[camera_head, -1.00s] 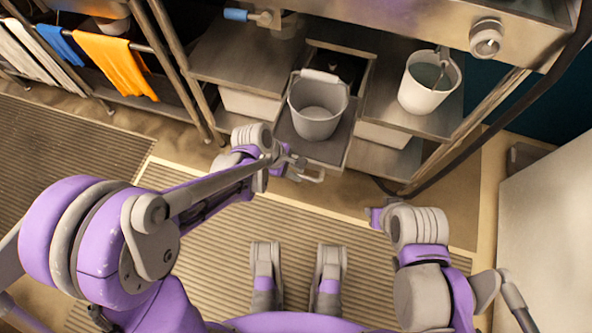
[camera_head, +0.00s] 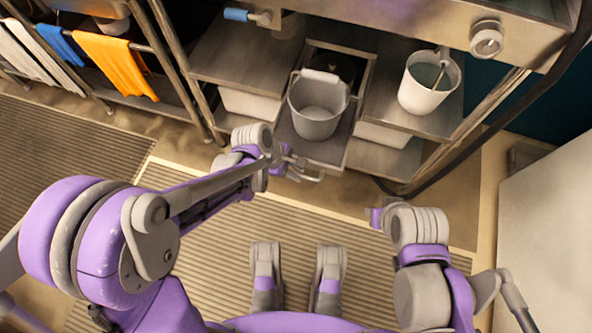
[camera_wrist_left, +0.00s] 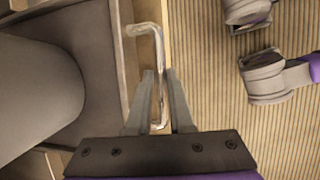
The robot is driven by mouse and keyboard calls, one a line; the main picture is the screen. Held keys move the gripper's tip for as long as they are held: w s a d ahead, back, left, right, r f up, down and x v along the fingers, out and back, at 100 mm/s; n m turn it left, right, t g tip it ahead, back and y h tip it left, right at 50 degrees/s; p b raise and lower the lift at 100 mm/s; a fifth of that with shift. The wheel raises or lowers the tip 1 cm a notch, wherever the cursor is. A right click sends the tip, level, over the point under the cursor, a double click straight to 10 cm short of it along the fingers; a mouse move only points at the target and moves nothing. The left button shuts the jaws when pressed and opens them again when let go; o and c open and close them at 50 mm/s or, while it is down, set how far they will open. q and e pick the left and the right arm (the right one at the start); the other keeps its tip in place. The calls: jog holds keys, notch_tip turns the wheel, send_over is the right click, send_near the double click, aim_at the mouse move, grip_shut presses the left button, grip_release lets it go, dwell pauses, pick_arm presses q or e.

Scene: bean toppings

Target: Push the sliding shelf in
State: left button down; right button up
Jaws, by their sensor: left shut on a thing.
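The sliding shelf (camera_head: 326,152) is pulled out from the metal unit, with a grey bucket (camera_head: 316,118) standing on it. Its bent metal handle (camera_head: 318,179) sticks out at the front. My left gripper (camera_head: 293,164) is at this handle, at the shelf's front edge. In the left wrist view, the fingers (camera_wrist_left: 158,105) close on the handle bar (camera_wrist_left: 146,28), beside the shelf (camera_wrist_left: 102,65) and the bucket (camera_wrist_left: 35,95). My right gripper (camera_head: 376,217) is over the floor to the right, touching nothing visible; its finger opening is too small to tell.
A white bucket (camera_head: 428,90) with a utensil stands on the fixed shelf at right. White bins (camera_head: 250,104) sit below the fixed shelves. Orange (camera_head: 117,66) and blue cloths hang on a rail at left. A white surface (camera_head: 550,220) stands at far right. Ribbed mats cover the floor.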

aim_at(318, 113)
pick_arm(q)
jog(key=w+d, duration=0.1)
jog(key=w, duration=0.5)
jog(key=w+d, duration=0.2)
jog(key=w, duration=0.5)
jog(key=w+d, duration=0.2)
jog(key=w, duration=0.5)
jog(key=shift+w+d, duration=0.2)
jog(key=shift+w, duration=0.15)
jog(key=c, duration=0.8)
grip_release()
jog(key=shift+r, duration=0.1)
jog(key=p+v, duration=0.2)
jog(key=v, duration=0.8)
jog(key=shift+a+r, duration=0.1)
jog(key=shift+r, duration=0.25)
